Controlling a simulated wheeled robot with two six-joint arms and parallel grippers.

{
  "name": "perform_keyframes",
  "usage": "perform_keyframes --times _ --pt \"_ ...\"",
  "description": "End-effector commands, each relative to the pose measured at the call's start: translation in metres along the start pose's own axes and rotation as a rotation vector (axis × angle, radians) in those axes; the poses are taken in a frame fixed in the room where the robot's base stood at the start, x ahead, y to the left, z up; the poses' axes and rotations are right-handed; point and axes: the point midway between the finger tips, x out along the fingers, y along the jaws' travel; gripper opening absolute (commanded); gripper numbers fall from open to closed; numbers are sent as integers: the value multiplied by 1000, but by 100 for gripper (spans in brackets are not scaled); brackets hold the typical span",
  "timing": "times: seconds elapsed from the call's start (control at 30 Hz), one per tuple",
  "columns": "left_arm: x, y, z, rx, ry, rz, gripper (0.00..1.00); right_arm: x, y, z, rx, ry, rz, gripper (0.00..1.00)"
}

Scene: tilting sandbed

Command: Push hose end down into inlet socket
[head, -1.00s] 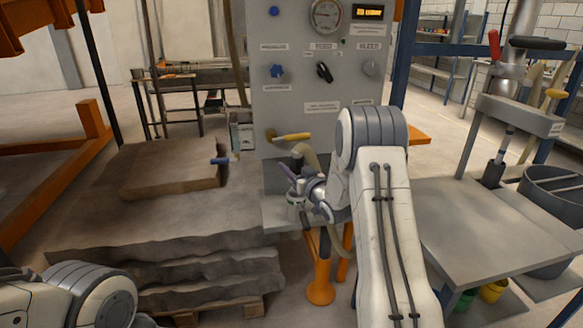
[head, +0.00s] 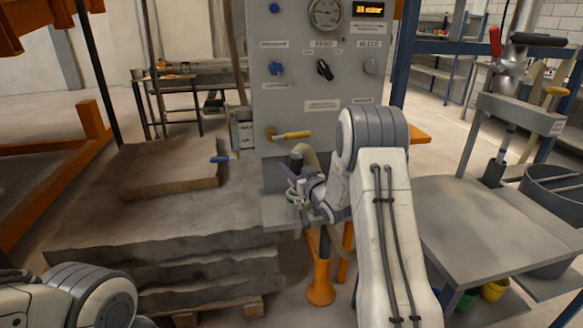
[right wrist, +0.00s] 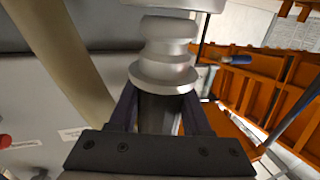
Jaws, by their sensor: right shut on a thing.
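My right gripper (head: 286,180) is in front of the grey panel, above a small grey ledge. In the right wrist view my right gripper's dark fingers (right wrist: 160,112) are shut on the grey body of a ribbed metal fitting, which I take to be the hose end (right wrist: 165,65). A beige hose (head: 312,160) curves down behind the gripper, and a beige hose also shows in the wrist view (right wrist: 65,55). I cannot clearly make out the inlet socket or whether the fitting touches it. My left gripper is out of view; only part of my left arm shows.
The grey panel (head: 315,100) carries a gauge, knobs and a yellow-handled valve (head: 290,135). Stacked brown slabs (head: 160,225) lie at the left, with a blue-handled item (head: 222,159) by the top block. A grey table (head: 470,225) stands right of my arm.

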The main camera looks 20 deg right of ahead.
Motion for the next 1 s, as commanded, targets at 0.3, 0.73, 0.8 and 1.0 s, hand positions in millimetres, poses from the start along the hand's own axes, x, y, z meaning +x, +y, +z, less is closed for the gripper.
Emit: perform_keyframes --times 0.3,0.73,0.8,1.0 --pt "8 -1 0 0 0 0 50 0 0 8 -1 3 0 0" --pt "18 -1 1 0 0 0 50 0 0 19 -1 3 0 0" --pt "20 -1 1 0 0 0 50 0 0 20 -1 3 0 0" --pt "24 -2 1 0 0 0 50 0 0 25 -1 3 0 0"
